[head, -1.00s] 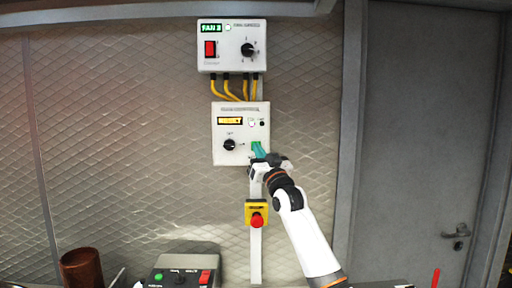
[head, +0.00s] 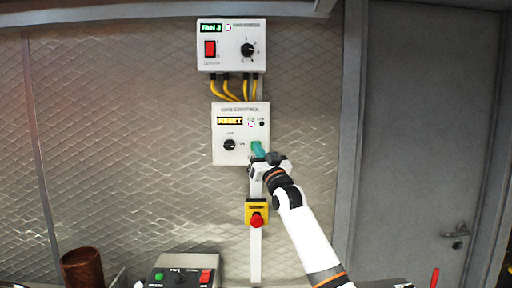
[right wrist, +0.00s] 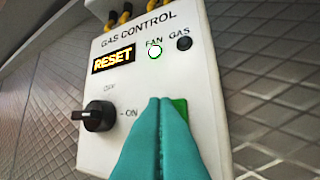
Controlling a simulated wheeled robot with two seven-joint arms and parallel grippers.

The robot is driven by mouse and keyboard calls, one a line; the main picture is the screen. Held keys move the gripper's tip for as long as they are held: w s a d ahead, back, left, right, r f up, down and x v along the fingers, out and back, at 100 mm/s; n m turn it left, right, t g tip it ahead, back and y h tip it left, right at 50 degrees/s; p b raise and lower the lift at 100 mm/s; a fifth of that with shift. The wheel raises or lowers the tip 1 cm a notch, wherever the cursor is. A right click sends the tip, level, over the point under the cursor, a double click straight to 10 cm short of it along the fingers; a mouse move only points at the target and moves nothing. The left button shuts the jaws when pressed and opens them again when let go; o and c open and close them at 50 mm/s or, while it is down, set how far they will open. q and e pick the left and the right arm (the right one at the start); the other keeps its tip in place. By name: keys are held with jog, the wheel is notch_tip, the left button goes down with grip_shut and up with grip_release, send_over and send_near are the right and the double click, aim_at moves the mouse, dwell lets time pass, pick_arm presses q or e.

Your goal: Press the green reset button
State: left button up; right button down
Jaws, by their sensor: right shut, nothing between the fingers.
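The green reset button (right wrist: 181,106) is on the lower right of the white gas control box (head: 226,157). In the right wrist view it is mostly hidden behind my teal fingertips. My right gripper (head: 257,149) is shut and empty, with its fingertips over the button; whether they touch it I cannot tell for sure. The box's display (right wrist: 113,58) reads RESET, and the fan lamp (right wrist: 155,51) is lit white. The gas lamp (right wrist: 184,43) is dark. A black knob (right wrist: 94,116) sits left of the button. My left gripper is not in view.
A fan control box (head: 222,60) hangs above, joined by yellow cables. A red emergency button (head: 257,220) on a yellow housing is below. A console (head: 180,277) with green and red buttons stands lower left, beside a brown cylinder (head: 82,268). A grey door (head: 425,130) is at right.

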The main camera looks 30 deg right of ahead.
jog(key=shift+w+d, duration=0.1)
dwell(0.6)
jog(key=shift+s+a, duration=0.4)
jog(key=shift+s, duration=0.3)
jog(key=s+a, duration=0.1)
jog(key=s, duration=0.1)
jog(key=s+a+b, duration=0.1)
jog(key=s, duration=0.1)
jog(key=shift+s+a, duration=0.1)
jog(key=shift+a, duration=0.2)
jog(key=shift+f, duration=0.15)
dwell(0.5)
